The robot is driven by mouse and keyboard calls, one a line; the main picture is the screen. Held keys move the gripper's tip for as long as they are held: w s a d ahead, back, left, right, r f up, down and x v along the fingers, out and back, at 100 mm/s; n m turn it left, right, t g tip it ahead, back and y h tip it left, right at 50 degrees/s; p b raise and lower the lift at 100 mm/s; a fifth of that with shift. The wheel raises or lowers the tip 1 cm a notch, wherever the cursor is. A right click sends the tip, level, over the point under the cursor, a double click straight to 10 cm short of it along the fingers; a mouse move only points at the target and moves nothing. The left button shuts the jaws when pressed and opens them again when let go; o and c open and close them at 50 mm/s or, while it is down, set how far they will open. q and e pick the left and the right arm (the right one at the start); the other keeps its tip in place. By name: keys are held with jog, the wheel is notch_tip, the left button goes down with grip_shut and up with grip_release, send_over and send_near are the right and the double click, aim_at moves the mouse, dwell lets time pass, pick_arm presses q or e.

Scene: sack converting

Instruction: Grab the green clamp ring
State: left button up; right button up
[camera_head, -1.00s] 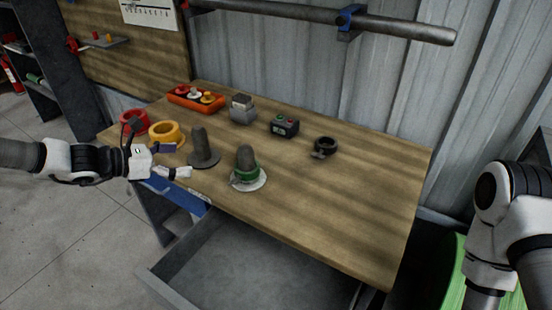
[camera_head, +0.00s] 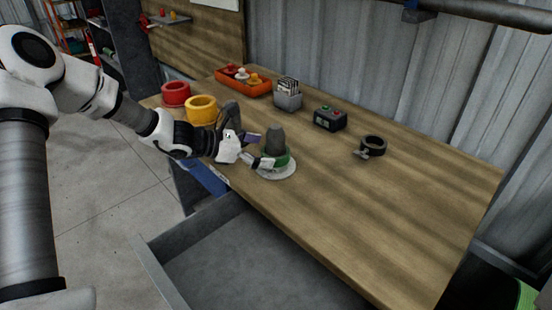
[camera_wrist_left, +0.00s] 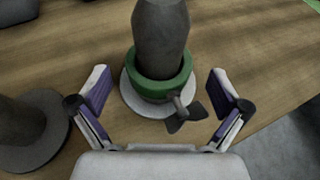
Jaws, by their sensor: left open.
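The green clamp ring (camera_head: 290,157) sits around the foot of a grey rounded post on a pale round base (camera_head: 278,173) near the front edge of the bench. In the left wrist view the green clamp ring (camera_wrist_left: 160,86) shows its wing screw (camera_wrist_left: 184,113) facing my gripper. My left gripper (camera_head: 262,150) is at the ring's left side in the head view. In the left wrist view my left gripper (camera_wrist_left: 165,96) is open, its fingers apart on either side of the ring and base, with nothing held. My right gripper is not in view.
A dark post (camera_wrist_left: 22,125) on a round base stands close to the left finger. Yellow (camera_head: 202,110) and red (camera_head: 175,94) rings, an orange tray (camera_head: 243,85), a grey holder (camera_head: 288,98), a button box (camera_head: 330,119) and a black clamp ring (camera_head: 372,146) are on the bench. An open drawer (camera_head: 240,265) sticks out below.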

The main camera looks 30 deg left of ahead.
aim_at(274, 151)
pick_arm(q)
jog(key=x, duration=0.3)
jog(key=shift+w+d, duration=0.2)
jog(key=shift+w, duration=0.1)
jog(key=shift+s+a, duration=0.1)
jog(key=shift+s, duration=0.05)
jog(key=shift+c, duration=0.4)
jog(key=c, duration=1.5)
jog(key=shift+c, duration=0.2)
